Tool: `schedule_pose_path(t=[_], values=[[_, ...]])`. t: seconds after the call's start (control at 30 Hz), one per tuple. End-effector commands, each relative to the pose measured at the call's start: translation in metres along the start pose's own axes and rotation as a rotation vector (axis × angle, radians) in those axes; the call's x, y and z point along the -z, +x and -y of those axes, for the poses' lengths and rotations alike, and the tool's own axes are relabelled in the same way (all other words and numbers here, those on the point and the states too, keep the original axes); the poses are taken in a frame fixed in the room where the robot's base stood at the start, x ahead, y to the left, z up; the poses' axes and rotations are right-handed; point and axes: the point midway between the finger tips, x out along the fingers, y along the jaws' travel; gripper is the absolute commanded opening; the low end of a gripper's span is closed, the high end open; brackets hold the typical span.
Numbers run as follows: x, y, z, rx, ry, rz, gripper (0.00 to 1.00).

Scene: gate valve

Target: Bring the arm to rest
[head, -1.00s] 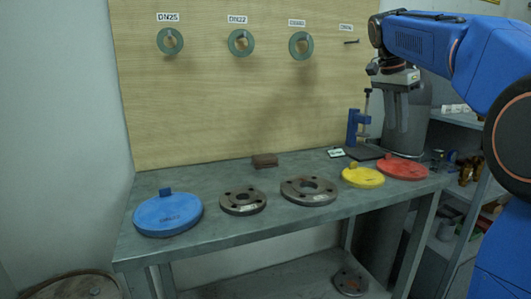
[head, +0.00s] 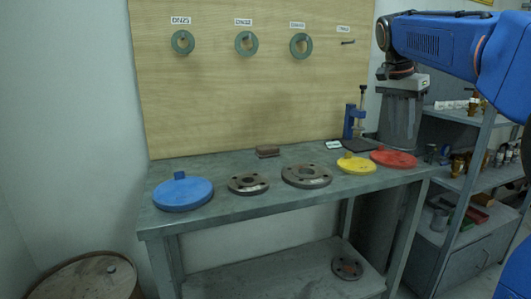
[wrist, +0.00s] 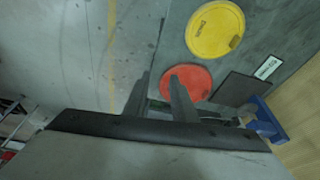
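My blue arm (head: 432,36) reaches in from the upper right in the head view, with my gripper hanging down at its end, hard to make out against a dark grey cylinder (head: 398,128). In the wrist view my gripper (wrist: 160,77) has two dark fingers with a gap between them. Nothing is held in the gap. A red disc (wrist: 190,82) shows beyond the fingertips, and a yellow disc (wrist: 214,30) lies farther up. Both discs lie on the workbench (head: 255,208), as the head view also shows.
The bench also holds a blue disc (head: 183,193), two dark flanges (head: 248,184) (head: 306,176), a small brown block (head: 267,151) and a blue stand (head: 353,122). Green rings (head: 183,42) hang on the wooden board. Shelves (head: 460,180) stand at right, a drum (head: 82,281) at lower left.

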Motion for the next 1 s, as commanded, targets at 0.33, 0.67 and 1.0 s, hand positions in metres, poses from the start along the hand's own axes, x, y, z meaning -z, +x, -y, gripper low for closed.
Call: schedule_pose_path(t=[0.33, 0.67, 1.0], values=[[-0.046, 0.015, -0.041, 0.065, -0.187, 0.006, 0.24], [-0.128, 0.06, -0.109, 0.173, -0.483, -0.002, 0.24], [-0.215, 0.129, -0.18, 0.284, -0.768, -0.04, 0.24]])
